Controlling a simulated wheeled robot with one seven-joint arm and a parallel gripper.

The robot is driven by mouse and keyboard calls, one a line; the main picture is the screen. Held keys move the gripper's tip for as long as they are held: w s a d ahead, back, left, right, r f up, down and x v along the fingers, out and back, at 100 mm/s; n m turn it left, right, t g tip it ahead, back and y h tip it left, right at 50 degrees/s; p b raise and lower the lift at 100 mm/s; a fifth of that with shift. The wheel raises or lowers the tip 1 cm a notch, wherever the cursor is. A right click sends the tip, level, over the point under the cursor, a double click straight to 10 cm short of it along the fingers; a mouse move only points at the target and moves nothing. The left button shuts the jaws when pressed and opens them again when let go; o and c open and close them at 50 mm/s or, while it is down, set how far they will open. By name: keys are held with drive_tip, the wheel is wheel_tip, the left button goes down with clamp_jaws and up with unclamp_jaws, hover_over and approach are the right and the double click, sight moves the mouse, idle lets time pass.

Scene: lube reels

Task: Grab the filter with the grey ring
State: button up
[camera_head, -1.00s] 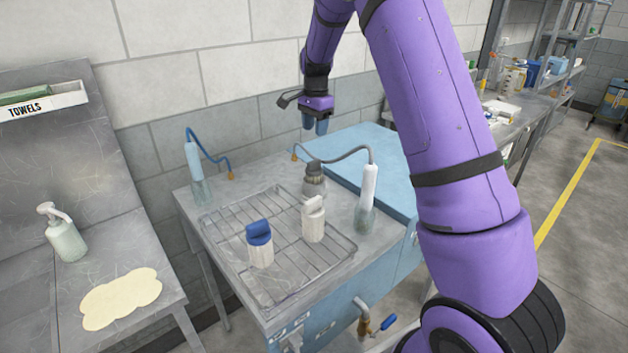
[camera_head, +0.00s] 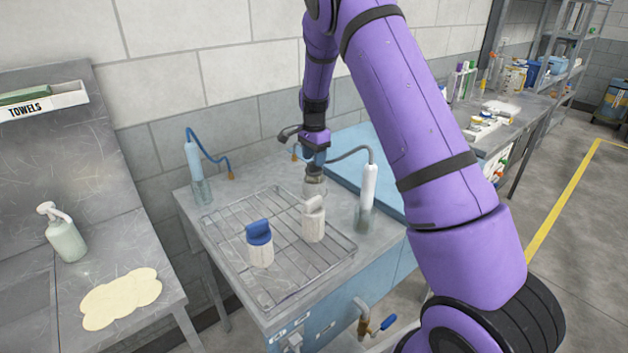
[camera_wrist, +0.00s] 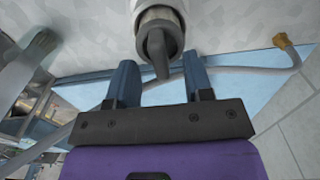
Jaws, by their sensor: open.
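The filter with the grey ring (camera_head: 315,187) stands upright at the back of the wire rack, and my arm's end hides its top in the head view. In the wrist view this filter (camera_wrist: 160,28) shows a grey top with a dark raised grip and a pale body. My gripper (camera_head: 315,165) is right over it, pointing down. In the wrist view my gripper (camera_wrist: 159,80) is open, with one blue finger on each side of the dark grip. I cannot tell whether either finger touches it.
On the wire rack (camera_head: 270,285), a blue-capped filter (camera_head: 260,243) and a white-capped filter (camera_head: 313,218) stand in front. A white bottle with a curved hose (camera_head: 368,190) stands close on the right. Another hosed bottle (camera_head: 197,170) stands back left. A blue lid (camera_head: 370,160) lies behind.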

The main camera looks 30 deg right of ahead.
wheel_tip(320, 180, down, 2)
drive_tip(key=shift+f, duration=0.1)
clamp_jaws()
